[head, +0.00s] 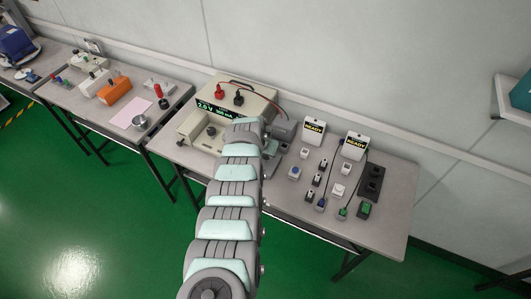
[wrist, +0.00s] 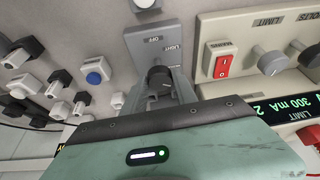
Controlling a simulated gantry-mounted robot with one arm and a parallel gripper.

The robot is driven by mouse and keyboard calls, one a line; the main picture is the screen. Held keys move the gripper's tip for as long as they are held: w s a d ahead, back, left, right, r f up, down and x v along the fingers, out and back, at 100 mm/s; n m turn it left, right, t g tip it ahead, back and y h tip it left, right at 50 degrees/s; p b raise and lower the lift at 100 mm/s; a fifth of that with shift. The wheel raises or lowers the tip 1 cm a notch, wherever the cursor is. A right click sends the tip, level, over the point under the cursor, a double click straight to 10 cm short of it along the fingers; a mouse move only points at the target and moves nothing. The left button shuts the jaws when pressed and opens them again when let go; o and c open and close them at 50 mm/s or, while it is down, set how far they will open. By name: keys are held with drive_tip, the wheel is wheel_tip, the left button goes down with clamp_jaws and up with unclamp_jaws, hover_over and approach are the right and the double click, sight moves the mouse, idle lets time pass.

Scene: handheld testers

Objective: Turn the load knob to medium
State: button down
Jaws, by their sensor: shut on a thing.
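The load knob (wrist: 158,78) is a dark round knob on a grey panel (wrist: 147,45) in the wrist view. The panel shows the labels OFF and LIGHT; other markings are hidden by my gripper. My gripper (wrist: 160,91) is shut on the knob, its fingers on both sides of it. The knob's pointer is too small and covered to read. In the head view my arm covers the knob, and the fingertips cannot be made out there.
A beige power supply (head: 259,92) with a lit display and red and black plugs stands behind my arm. Its red switch (wrist: 222,66) and grey limit knob (wrist: 270,60) are close beside the load panel. Several small switches and two READY testers (head: 314,131) stand at the right.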

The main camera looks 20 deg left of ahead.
drive_tip(key=c, duration=1)
unclamp_jaws()
drive_tip(key=shift+o, duration=0.2)
drive_tip(key=p+v, duration=0.3)
drive_tip(key=p, duration=0.1)
drive_tip(key=shift+w, duration=0.1)
drive_tip(key=p+v, duration=0.2)
drive_tip(key=v, duration=0.6)
drive_tip(key=shift+f, duration=0.15)
